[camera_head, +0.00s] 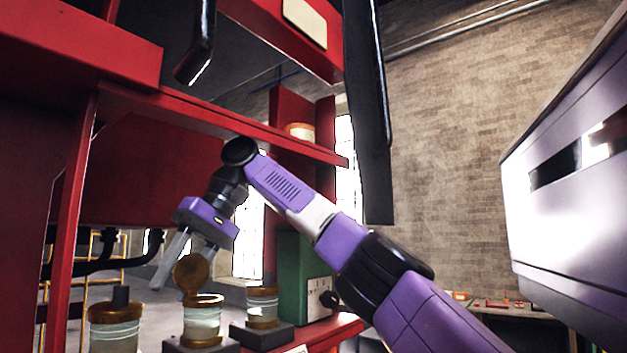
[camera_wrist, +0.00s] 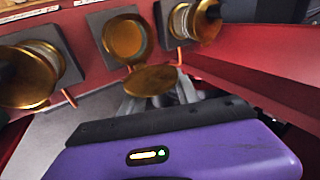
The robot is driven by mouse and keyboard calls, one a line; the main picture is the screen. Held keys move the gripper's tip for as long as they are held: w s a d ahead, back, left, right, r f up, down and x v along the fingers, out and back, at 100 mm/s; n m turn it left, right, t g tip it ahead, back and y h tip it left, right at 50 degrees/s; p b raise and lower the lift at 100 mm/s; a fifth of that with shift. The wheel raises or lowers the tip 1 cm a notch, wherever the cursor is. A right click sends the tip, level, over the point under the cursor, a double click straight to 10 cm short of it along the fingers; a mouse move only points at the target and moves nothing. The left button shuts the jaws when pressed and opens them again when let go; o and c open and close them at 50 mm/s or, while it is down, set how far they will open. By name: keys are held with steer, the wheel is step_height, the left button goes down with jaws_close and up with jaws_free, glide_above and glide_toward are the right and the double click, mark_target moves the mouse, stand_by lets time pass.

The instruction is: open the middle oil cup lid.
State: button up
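The middle oil cup (camera_head: 203,321) is a glass cup with a brass rim. Its round brass lid (camera_head: 192,272) stands raised on edge above the rim in the head view. In the wrist view the middle cup's brass mouth (camera_wrist: 124,38) is uncovered, and its lid (camera_wrist: 152,80) sits tilted beside it, in front of my fingers. My gripper (camera_head: 171,287) points down behind and left of the lid, its two grey fingers apart. The lid partly hides the fingers, so I cannot tell whether they touch it.
The left oil cup (camera_head: 115,330) and right oil cup (camera_head: 263,307) flank the middle one, both with brass tops. A green box (camera_head: 304,275) stands behind on the red ledge. Red beams (camera_head: 240,125) pass above my arm. A dark bar (camera_head: 368,110) hangs nearby.

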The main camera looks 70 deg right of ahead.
steer(key=shift+t, duration=0.3)
